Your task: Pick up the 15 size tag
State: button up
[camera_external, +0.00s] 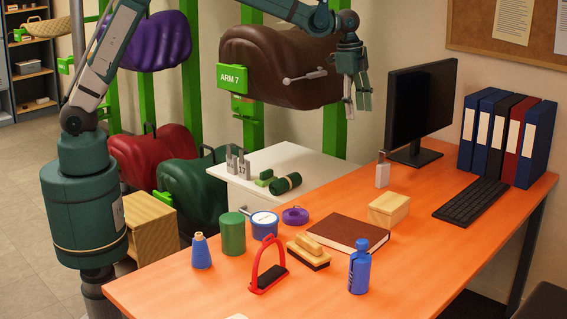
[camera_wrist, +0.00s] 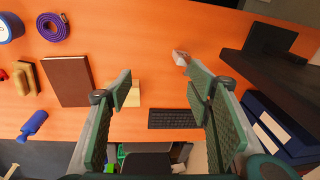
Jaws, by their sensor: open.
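A silver size tag with a thin upright loop (camera_external: 382,174) stands on the orange desk, left of the monitor; it also shows in the wrist view (camera_wrist: 181,57). Its number is not readable. More silver tags (camera_external: 243,169) stand on the white cabinet; their numbers are too small to read surely, so I cannot tell which tag is the 15. My gripper (camera_external: 356,112) is open and empty, pointing down above the desk's back edge, higher than the desk tag and apart from it. In the wrist view my gripper (camera_wrist: 161,88) has its fingers wide apart.
A wooden box (camera_external: 389,209), brown book (camera_external: 350,232), keyboard (camera_external: 470,200) and black monitor (camera_external: 421,105) surround the desk tag. Binders (camera_external: 505,135) stand at the right. A brown saddle (camera_external: 275,68) hangs left of my gripper. Green items (camera_external: 285,184) lie on the white cabinet (camera_external: 310,164).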

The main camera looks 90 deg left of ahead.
jog(key=m+g+p, duration=0.2)
send_over(383, 164)
notch_tip(383, 164, down, 15)
jog(key=shift+a+f, duration=0.1)
jog(key=shift+f, duration=0.25)
jog(key=shift+f+b, duration=0.3)
jog(key=shift+f, duration=1)
jog(key=shift+w+f+b, duration=0.1)
jog(key=shift+f+b, duration=0.3)
jog(key=shift+f, duration=2.2)
jog(key=c, duration=1)
